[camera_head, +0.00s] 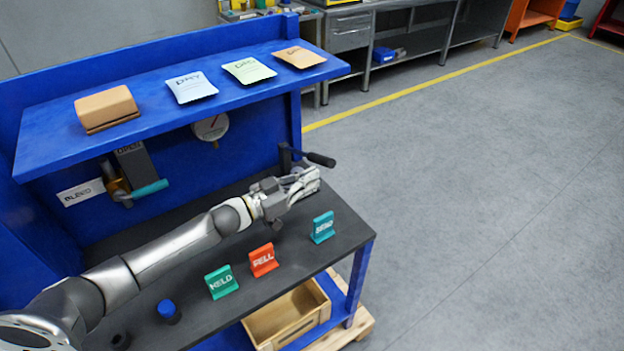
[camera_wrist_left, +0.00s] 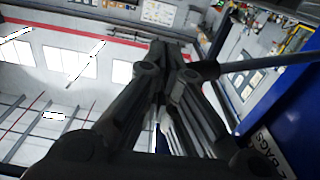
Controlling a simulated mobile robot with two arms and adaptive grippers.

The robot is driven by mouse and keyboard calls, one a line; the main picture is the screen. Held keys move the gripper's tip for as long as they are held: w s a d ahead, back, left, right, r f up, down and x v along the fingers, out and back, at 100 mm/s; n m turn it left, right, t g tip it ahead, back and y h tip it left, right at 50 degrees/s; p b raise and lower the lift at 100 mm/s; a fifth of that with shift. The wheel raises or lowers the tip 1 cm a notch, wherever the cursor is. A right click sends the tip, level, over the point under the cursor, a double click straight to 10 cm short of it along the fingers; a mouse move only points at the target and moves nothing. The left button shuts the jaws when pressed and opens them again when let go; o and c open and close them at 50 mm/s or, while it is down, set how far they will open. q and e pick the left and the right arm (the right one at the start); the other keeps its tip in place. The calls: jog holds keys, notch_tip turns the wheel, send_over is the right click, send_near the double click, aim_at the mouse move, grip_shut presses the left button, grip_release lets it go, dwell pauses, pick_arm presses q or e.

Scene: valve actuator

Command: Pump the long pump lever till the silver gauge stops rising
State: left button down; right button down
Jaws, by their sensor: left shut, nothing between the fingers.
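The pump lever (camera_head: 320,159) is a dark bar with a thick black grip, on a black post at the bench's far right end. It points right, near level. The silver gauge (camera_head: 211,127) hangs on the blue back panel, its top hidden by the shelf; its reading is too small to tell. My left gripper (camera_head: 308,179) is shut and empty, just in front of and below the lever grip. In the left wrist view its fingers (camera_wrist_left: 172,62) are together, and a dark rod, seemingly the lever (camera_wrist_left: 270,63), runs right from beside them; contact is unclear. My right gripper is not in view.
A teal-handled valve (camera_head: 148,190) sits by the BLEED label. Green (camera_head: 221,282), orange (camera_head: 263,260) and teal (camera_head: 322,227) tags and a blue-capped item (camera_head: 168,311) stand along the bench front. The blue shelf (camera_head: 150,118) overhangs. Floor at right is clear.

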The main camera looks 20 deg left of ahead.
pick_arm(q)
jog(key=b+v, duration=0.2)
jog(key=v, duration=0.7)
jog(key=shift+f, duration=0.15)
